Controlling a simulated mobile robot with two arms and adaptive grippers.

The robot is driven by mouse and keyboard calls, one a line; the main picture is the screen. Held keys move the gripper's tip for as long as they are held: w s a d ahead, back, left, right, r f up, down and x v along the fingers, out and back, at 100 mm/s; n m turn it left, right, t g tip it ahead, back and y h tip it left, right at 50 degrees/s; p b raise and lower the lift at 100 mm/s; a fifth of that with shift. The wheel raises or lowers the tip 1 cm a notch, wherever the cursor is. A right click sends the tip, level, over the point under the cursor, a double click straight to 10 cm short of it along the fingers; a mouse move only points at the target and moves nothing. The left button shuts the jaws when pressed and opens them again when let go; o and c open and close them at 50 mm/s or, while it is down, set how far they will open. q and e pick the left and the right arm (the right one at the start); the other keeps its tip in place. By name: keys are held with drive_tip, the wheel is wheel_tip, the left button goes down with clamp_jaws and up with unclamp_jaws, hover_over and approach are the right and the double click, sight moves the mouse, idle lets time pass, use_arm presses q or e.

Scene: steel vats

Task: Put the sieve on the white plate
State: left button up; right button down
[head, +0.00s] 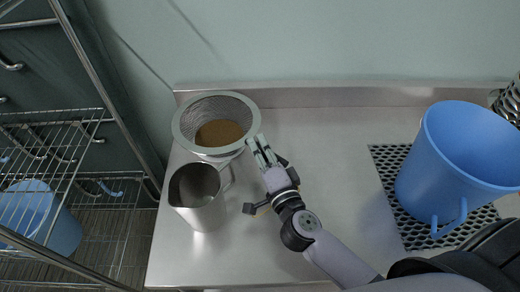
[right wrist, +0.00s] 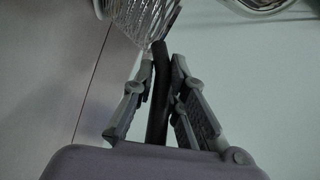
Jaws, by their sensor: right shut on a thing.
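The sieve (head: 183,123) is a round metal mesh bowl with a wide rim, at the back left of the steel counter in the head view. Something brown shows within it. My right gripper (head: 262,150) is at the right side of the sieve. In the right wrist view, the gripper (right wrist: 160,85) is shut on a dark handle (right wrist: 158,92) that leads up to the wire mesh of the sieve (right wrist: 142,15). I cannot make out the white plate clearly; a pale edge shows below the sieve in the head view. My left gripper is not in view.
A steel pitcher (head: 199,200) stands just in front of the sieve, close to my right gripper. A blue bucket (head: 432,165) stands on a perforated mat (head: 391,165) at the right. The counter's middle (head: 325,150) is clear. A wire rack (head: 75,130) stands at the left.

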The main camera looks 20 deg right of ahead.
drive_tip(key=c, duration=2.1)
unclamp_jaws()
drive_tip(key=shift+f, duration=0.15)
drive_tip(key=o, duration=0.5)
drive_tip(key=shift+s+r, duration=0.1)
drive_tip(key=shift+r, duration=0.1)
drive_tip(key=s+b, duration=0.3)
drive_tip(key=s, duration=0.9)
drive_tip(key=shift+d, duration=0.3)
drive_tip(key=shift+w, duration=0.1)
